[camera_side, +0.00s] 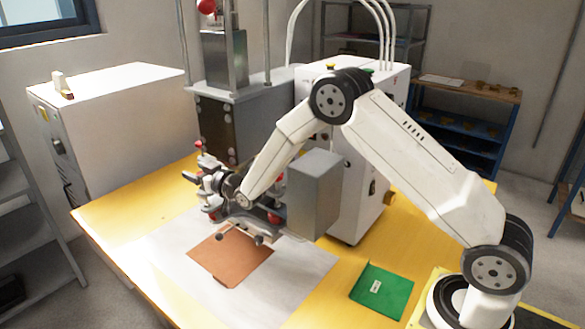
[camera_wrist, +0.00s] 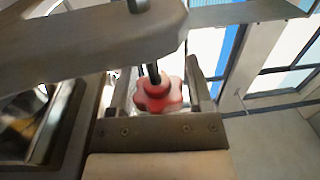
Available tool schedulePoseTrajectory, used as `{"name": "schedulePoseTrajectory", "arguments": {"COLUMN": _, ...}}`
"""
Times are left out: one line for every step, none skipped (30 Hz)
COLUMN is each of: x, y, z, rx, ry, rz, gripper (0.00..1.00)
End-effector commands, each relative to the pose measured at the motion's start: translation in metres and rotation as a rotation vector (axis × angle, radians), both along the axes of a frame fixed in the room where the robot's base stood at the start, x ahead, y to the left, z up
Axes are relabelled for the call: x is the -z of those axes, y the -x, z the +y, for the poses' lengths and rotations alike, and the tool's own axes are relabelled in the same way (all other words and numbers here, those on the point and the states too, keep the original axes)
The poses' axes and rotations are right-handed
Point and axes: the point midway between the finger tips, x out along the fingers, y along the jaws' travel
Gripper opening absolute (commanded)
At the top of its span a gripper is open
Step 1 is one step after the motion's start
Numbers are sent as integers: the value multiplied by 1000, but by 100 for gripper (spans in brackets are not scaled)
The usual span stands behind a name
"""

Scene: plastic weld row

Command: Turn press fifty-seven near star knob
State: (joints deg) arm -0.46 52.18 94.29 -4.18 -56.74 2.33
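A red star knob (camera_wrist: 158,95) on a dark threaded stem shows in the wrist view, below a thick grey metal arm (camera_wrist: 90,42). My gripper (camera_wrist: 160,90) has one finger on each side of the knob. The fingers are apart, and slim gaps seem to show beside the knob, so no firm contact is visible. In the side view my gripper (camera_side: 210,182) is at the front of the press (camera_side: 230,125), among its clamp parts. Several small red knobs show there, including one on top (camera_side: 199,146); which one is between my fingers I cannot tell. No number fifty-seven is readable.
A brown sheet (camera_side: 230,257) lies on a white surface on the yellow table (camera_side: 115,215) below my gripper. A green pad (camera_side: 382,292) lies at the right. A grey box (camera_side: 315,195) and white cabinet (camera_side: 350,205) stand close to my forearm. Bare table lies at the front left.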

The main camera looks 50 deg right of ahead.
Motion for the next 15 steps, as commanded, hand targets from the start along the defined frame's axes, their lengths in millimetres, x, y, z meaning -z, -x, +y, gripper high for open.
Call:
{"name": "schedulePoseTrajectory", "arguments": {"x": 0, "y": 0, "z": 0, "rx": 0, "ry": 0, "rz": 0, "gripper": 85}}
{"name": "schedulePoseTrajectory", "arguments": {"x": 0, "y": 0, "z": 0, "rx": 0, "ry": 0, "rz": 0, "gripper": 87}}
{"name": "schedulePoseTrajectory", "arguments": {"x": 0, "y": 0, "z": 0, "rx": 0, "ry": 0, "rz": 1, "gripper": 87}}
{"name": "schedulePoseTrajectory", "arguments": {"x": 1, "y": 0, "z": 0, "rx": 0, "ry": 0, "rz": 1, "gripper": 87}}
{"name": "schedulePoseTrajectory", "arguments": {"x": 1, "y": 0, "z": 0, "rx": 0, "ry": 0, "rz": 1, "gripper": 87}}
{"name": "schedulePoseTrajectory", "arguments": {"x": 1, "y": 0, "z": 0, "rx": 0, "ry": 0, "rz": 2, "gripper": 87}}
{"name": "schedulePoseTrajectory", "arguments": {"x": 1, "y": 0, "z": 0, "rx": 0, "ry": 0, "rz": 2, "gripper": 87}}
{"name": "schedulePoseTrajectory", "arguments": {"x": 1, "y": 0, "z": 0, "rx": 0, "ry": 0, "rz": 2, "gripper": 87}}
{"name": "schedulePoseTrajectory", "arguments": {"x": 1, "y": 0, "z": 0, "rx": 0, "ry": 0, "rz": 2, "gripper": 87}}
{"name": "schedulePoseTrajectory", "arguments": {"x": 1, "y": 1, "z": 0, "rx": 0, "ry": 0, "rz": 3, "gripper": 87}}
{"name": "schedulePoseTrajectory", "arguments": {"x": 1, "y": 1, "z": 0, "rx": 0, "ry": 0, "rz": 3, "gripper": 87}}
{"name": "schedulePoseTrajectory", "arguments": {"x": 2, "y": 1, "z": 0, "rx": 0, "ry": 0, "rz": 3, "gripper": 87}}
{"name": "schedulePoseTrajectory", "arguments": {"x": 2, "y": 1, "z": 0, "rx": 0, "ry": 0, "rz": 3, "gripper": 87}}
{"name": "schedulePoseTrajectory", "arguments": {"x": 2, "y": 2, "z": 0, "rx": 0, "ry": 0, "rz": 4, "gripper": 87}}
{"name": "schedulePoseTrajectory", "arguments": {"x": 2, "y": 3, "z": 0, "rx": 0, "ry": 0, "rz": 4, "gripper": 87}}
